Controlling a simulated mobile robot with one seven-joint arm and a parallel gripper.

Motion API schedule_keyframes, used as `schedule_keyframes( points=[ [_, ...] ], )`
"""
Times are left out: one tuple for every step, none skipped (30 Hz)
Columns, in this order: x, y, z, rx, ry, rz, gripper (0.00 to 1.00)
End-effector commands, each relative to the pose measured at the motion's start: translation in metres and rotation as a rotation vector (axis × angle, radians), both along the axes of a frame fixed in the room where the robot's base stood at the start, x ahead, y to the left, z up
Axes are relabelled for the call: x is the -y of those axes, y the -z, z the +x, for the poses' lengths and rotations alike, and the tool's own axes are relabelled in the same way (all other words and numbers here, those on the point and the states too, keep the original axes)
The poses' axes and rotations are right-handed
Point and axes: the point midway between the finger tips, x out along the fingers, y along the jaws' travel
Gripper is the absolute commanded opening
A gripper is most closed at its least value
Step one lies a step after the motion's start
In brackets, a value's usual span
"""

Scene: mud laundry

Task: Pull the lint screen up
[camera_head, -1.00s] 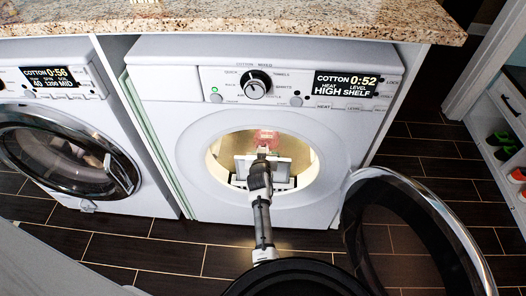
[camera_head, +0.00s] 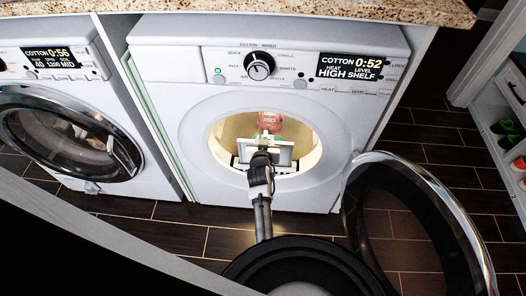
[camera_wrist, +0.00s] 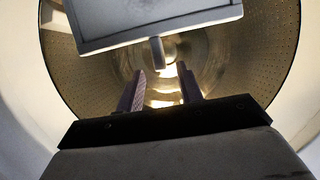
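The lint screen (camera_head: 284,156) is a pale, framed flat panel in the opening of the right-hand machine (camera_head: 190,155). In the wrist view the lint screen (camera_wrist: 150,14) fills the upper middle, tilted, with a short tab (camera_wrist: 157,51) on its lower edge. My gripper (camera_wrist: 160,84) is open, its two fingers apart, with the tab just above the gap between the fingertips in the picture. Whether the tab lies between them in depth I cannot tell. In the head view my gripper (camera_head: 262,152) is in front of the screen, and the arm partly hides it.
The machine's round door (camera_head: 415,220) stands open at the right. A pinkish item (camera_head: 272,127) shows inside the drum. A second machine (camera_head: 75,150) with a closed door is at the left. A granite counter (camera_head: 300,10) overhangs both. Shoes (camera_head: 508,128) sit on a shelf at far right.

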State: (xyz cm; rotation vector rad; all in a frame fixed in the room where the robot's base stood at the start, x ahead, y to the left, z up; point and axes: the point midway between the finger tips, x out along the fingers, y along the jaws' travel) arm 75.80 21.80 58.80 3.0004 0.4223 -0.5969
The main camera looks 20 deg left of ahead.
Motion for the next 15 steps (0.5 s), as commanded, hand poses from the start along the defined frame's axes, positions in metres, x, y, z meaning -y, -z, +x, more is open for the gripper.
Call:
schedule_keyframes(
  points=[
    [0.003,-0.003,-0.011,0.0,0.0,0.0,0.36],
    [0.005,-0.006,-0.016,0.0,0.0,0.0,0.36],
    [0.007,-0.009,-0.024,0.0,0.0,0.0,0.36],
    [0.008,-0.011,-0.029,0.0,-0.001,-0.001,0.36],
    [0.009,-0.013,-0.034,0.0,-0.001,-0.001,0.36],
    [0.011,-0.016,-0.04,0.0,-0.001,0.0,0.36],
    [0.013,-0.017,-0.045,-0.001,0.0,0.0,0.36],
    [0.014,-0.02,-0.048,0.0,0.0,0.0,0.36],
    [0.015,-0.022,-0.053,0.0,-0.001,0.0,0.36],
    [0.016,-0.023,-0.056,0.0,-0.001,0.0,0.36],
    [0.017,-0.025,-0.059,0.001,0.0,0.0,0.36],
    [0.018,-0.026,-0.062,0.0,0.0,-0.001,0.36],
    [0.018,-0.027,-0.064,0.0,0.0,-0.001,0.36],
    [0.019,-0.028,-0.066,0.0,0.0,-0.001,0.36],
    [0.019,-0.029,-0.067,0.001,0.0,-0.001,0.36]
  ],
)
